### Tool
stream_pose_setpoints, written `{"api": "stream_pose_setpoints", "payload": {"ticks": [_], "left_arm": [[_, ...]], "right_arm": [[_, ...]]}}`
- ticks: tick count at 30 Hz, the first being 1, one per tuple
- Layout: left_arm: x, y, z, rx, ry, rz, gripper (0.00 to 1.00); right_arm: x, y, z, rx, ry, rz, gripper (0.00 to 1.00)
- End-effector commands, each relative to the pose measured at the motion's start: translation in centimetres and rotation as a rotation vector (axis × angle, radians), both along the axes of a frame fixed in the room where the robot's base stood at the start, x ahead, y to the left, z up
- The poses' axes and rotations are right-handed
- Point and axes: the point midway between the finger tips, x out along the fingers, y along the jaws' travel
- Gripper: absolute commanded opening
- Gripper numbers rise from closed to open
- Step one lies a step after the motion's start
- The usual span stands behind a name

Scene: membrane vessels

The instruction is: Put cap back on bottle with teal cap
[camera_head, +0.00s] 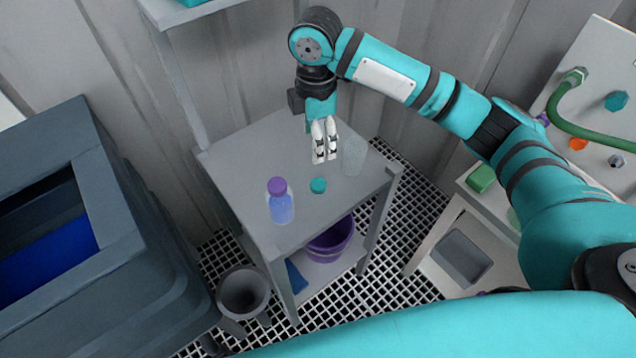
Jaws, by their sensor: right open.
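A teal cap (318,185) lies by itself on the grey table (240,160). A clear, pale bottle (354,157) stands upright and uncapped to the upper right of the cap. A second bottle (281,205), bluish with a purple cap on it, stands upright at the front left of the table. My right gripper (325,158) points down above the table, beyond the teal cap and just left of the clear bottle. It is open, with nothing visible between its white fingers. My left gripper is not in view.
A purple bucket (330,245) sits on the table's lower shelf. A large dark tank (110,215) with blue inside stands at left, and a grey bin (242,290) is on the floor grating. A white bench at right holds a green block (481,178).

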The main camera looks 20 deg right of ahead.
Motion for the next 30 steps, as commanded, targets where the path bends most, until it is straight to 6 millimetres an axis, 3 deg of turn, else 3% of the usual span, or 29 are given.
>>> {"api": "stream_pose_setpoints", "payload": {"ticks": [9, 13, 18, 30], "left_arm": [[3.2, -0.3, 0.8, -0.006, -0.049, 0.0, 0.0], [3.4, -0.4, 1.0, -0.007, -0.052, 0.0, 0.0], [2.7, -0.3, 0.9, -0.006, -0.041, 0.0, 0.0], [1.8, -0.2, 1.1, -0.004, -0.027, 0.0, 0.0]], "right_arm": [[-0.1, -0.1, -7.0, -0.002, 0.005, -0.001, 0.64], [0.0, 0.0, -9.1, -0.001, 0.003, -0.001, 0.64], [0.0, -0.1, -10.3, -0.001, -0.001, -0.001, 0.64], [0.0, -0.1, -11.1, -0.001, 0.002, 0.0, 0.64]]}}
